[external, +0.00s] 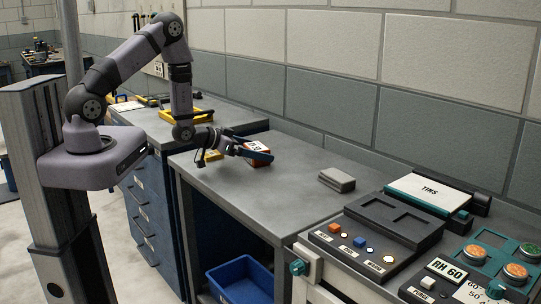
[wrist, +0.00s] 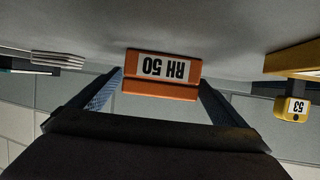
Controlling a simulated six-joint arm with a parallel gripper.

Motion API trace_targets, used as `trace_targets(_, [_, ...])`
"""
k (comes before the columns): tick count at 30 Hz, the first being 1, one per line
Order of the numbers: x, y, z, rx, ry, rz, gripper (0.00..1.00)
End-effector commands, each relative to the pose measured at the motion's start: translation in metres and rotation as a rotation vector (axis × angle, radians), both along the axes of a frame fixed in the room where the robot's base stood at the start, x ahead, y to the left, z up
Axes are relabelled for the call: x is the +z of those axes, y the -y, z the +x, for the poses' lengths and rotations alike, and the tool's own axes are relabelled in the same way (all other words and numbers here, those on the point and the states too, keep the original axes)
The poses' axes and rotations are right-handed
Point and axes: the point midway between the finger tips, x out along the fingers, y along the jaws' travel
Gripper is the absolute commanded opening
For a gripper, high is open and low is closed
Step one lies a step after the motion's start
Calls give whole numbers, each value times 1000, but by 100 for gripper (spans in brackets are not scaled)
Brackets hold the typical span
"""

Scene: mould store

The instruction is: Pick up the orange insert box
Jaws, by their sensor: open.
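The orange insert box (external: 262,158) stands on the grey bench top near the wall, with a white label on it. In the wrist view the orange insert box (wrist: 160,90) appears upside down, and its label reads RH 50. My gripper (external: 253,150) is low over the bench at the box. In the wrist view the fingers of my gripper (wrist: 160,80) are spread, one on each side of the box. A gap shows beside each finger, though I cannot tell how deep the box sits between them.
A grey block (external: 337,181) lies to the right on the bench. A yellow item (external: 213,155) is close to the left of my gripper; a yellow tag marked 53 (wrist: 291,108) shows in the wrist view. A dark console (external: 385,225) stands at front right. The bench middle is clear.

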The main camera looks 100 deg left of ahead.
Motion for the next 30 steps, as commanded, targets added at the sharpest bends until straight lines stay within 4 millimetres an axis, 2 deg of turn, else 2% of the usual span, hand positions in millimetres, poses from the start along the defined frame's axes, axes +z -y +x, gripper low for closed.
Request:
trace_targets(10, [-2,-1,2,0,0,-1,96])
trace_targets(17, [-2,-1,2,0,0,-1,41])
trace_targets(30, [4,-2,3,0,4,3,40])
